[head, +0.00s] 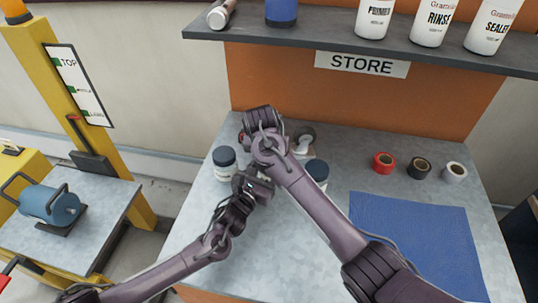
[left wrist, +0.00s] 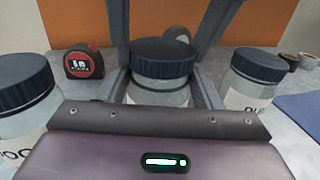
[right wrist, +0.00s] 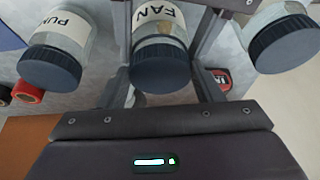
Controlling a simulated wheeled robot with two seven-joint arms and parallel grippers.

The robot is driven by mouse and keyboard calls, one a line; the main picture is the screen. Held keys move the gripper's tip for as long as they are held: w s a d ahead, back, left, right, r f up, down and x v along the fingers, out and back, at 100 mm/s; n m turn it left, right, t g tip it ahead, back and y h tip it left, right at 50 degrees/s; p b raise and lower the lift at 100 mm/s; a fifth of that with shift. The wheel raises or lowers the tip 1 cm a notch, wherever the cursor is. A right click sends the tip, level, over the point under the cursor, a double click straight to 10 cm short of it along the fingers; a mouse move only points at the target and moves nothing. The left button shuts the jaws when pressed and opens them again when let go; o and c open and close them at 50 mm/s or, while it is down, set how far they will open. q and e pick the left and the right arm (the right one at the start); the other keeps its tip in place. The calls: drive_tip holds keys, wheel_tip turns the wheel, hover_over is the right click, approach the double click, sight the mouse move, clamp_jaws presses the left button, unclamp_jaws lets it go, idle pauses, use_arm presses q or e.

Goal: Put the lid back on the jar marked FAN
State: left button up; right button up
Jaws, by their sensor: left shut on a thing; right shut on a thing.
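The FAN jar (right wrist: 159,22) is clear with a white label and stands on the bench, mostly hidden by my arms in the head view. Its dark ribbed lid (left wrist: 163,55) sits level on the jar's mouth; I cannot tell how tightly. My left gripper (left wrist: 162,92) is shut on the jar body below the lid. My right gripper (right wrist: 163,60) reaches in from the far side, upside down in its own view, and is shut on the lid. Its fingers flank the lid in both wrist views.
The PUMP jar (head: 318,171) stands close on the right. Another lidded jar (head: 224,163) stands close on the left. A red tape measure (left wrist: 83,62) lies behind. Tape rolls (head: 419,168) and a blue mat (head: 415,235) lie right. A shelf (head: 330,42) overhangs the back.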

use_arm(q)
drive_tip(key=shift+w+r, duration=0.1)
drive_tip(key=shift+r, duration=0.15)
use_arm(e)
drive_tip(key=shift+s+d+f, duration=0.2)
drive_tip(key=shift+f, duration=0.35)
use_arm(q)
drive_tip(key=shift+d+r, duration=0.1)
drive_tip(key=shift+d, duration=0.1)
use_arm(e)
drive_tip(key=shift+f, duration=0.2)
drive_tip(key=o, duration=0.6)
use_arm(q)
drive_tip(key=shift+a, duration=0.1)
drive_tip(key=shift+w+a+f, duration=0.15)
drive_tip(key=shift+a+f, duration=0.05)
use_arm(e)
drive_tip(key=shift+a+v, duration=0.2)
drive_tip(key=shift+v, duration=1.4)
use_arm(q)
drive_tip(key=shift+d, duration=0.1)
use_arm(e)
drive_tip(key=shift+s+r, duration=0.1)
drive_tip(key=shift+r, duration=0.4)
use_arm(q)
drive_tip(key=shift+f, duration=0.15)
use_arm(e)
drive_tip(key=c, duration=1.1)
drive_tip(key=shift+c, duration=0.2)
